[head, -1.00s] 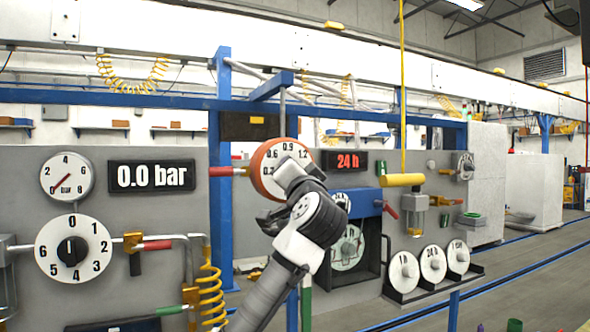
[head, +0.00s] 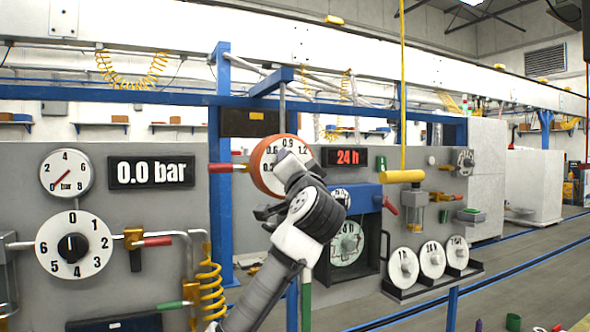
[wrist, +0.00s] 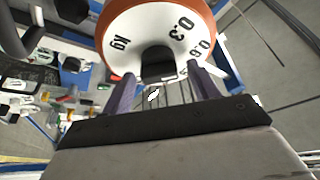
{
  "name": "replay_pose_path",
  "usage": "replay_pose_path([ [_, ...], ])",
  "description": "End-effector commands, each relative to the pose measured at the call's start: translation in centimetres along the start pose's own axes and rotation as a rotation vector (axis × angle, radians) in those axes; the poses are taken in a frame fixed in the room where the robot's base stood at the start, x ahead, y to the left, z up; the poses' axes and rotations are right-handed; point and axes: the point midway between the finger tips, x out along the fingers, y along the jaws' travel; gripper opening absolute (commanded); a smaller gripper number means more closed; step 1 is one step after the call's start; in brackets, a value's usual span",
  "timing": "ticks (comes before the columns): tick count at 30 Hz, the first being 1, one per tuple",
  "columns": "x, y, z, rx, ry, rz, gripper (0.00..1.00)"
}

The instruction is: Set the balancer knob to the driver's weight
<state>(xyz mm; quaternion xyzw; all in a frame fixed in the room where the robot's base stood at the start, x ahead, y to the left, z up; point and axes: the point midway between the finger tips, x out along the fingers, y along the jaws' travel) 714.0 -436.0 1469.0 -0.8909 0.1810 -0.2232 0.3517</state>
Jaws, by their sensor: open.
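The balancer dial (head: 265,165) has an orange rim and a white face with 0.3, 0.6, 0.9 and 1.2. It hangs under the blue frame in the head view. In the wrist view the dial face (wrist: 130,50) fills the top, with "kg" and 0.3 readable. Its black central knob (wrist: 158,58) shows there; in the head view my arm hides it. My gripper (wrist: 161,76) is open, with one finger on each side of the knob in the picture. I cannot tell whether the fingers touch it. No driver's weight is readable.
A pressure knob (head: 72,246) and a 0.0 bar display (head: 151,172) are on the left panel. A red 24 h display (head: 347,157) is right of the dial. A blue-framed housing (head: 366,200) and three white discs (head: 431,259) on a rack stand right of my arm.

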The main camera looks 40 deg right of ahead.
Motion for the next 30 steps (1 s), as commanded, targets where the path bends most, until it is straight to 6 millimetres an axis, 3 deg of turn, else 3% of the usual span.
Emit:
replay_pose_path([
  [8, -1.2, 0.2, 0.1, -0.001, 0.001, -0.001, 0.6],
  [21, -10.6, 0.3, 0.2, -0.001, 0.004, -0.001, 0.6],
  [30, -13.7, 0.1, 0.0, 0.0, 0.001, 0.0, 0.6],
])
